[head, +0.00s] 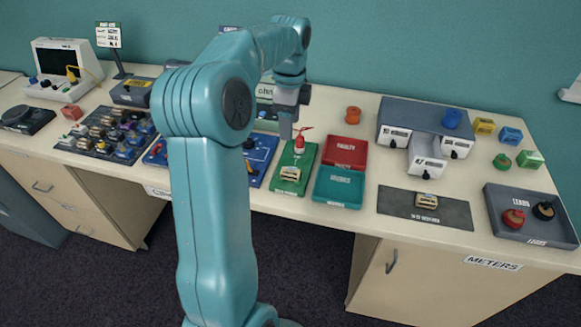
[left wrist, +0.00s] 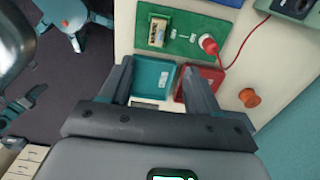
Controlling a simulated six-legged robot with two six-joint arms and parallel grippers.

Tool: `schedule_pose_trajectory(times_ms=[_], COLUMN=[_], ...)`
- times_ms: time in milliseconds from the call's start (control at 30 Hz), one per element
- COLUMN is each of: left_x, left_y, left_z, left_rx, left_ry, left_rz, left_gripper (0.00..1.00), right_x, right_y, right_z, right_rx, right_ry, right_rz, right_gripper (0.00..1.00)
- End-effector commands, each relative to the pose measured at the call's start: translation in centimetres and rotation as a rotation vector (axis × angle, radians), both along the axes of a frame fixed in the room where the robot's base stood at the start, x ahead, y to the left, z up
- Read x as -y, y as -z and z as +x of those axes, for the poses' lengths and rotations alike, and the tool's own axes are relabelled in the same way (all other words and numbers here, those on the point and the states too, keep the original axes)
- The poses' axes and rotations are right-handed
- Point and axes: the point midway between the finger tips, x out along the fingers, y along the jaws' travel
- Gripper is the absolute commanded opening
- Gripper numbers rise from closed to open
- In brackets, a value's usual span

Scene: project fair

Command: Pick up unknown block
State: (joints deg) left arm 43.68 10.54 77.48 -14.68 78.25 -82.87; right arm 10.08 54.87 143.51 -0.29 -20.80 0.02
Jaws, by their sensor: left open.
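My left gripper (head: 286,127) hangs from the raised left arm above the green board. In the left wrist view its two fingers (left wrist: 158,85) are apart with nothing held between them, and the teal tray shows between them. A small beige block (head: 290,173) sits on the green board (head: 300,157), which also carries a red plug; the same block shows in the left wrist view (left wrist: 157,32), beyond the fingertips. Another beige block (head: 427,200) lies on the dark mat (head: 398,205). I cannot read which one is labelled unknown. My right gripper is not in view.
A red tray (head: 345,152) and teal tray (head: 340,187) stand right of the green board. A grey drawer unit (head: 395,110), a leads tray (head: 500,200) and coloured blocks stand further right. An orange spool (head: 353,115) stands behind. A crowded component tray (head: 75,143) is left.

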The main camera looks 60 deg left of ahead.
Motion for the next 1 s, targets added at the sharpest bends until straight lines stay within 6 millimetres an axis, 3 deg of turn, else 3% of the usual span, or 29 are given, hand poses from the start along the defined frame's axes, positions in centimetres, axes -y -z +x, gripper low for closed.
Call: schedule_pose_trajectory(times_ms=[400, 700, 1000], left_x=[0.7, 0.5, 0.3], left_y=[8.6, 11.5, 15.7], left_z=[-0.4, -0.3, -0.1], left_rx=[-0.003, -0.001, -0.001], left_ry=[0.002, 0.001, -0.001], left_rz=[-0.003, -0.002, -0.002], left_gripper=[0.62, 0.62, 0.62], right_x=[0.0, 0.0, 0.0], right_y=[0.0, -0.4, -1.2], right_z=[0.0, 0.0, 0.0], right_rx=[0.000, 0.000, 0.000], right_ry=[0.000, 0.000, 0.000], right_rz=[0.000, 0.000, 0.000], right_gripper=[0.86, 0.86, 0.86])
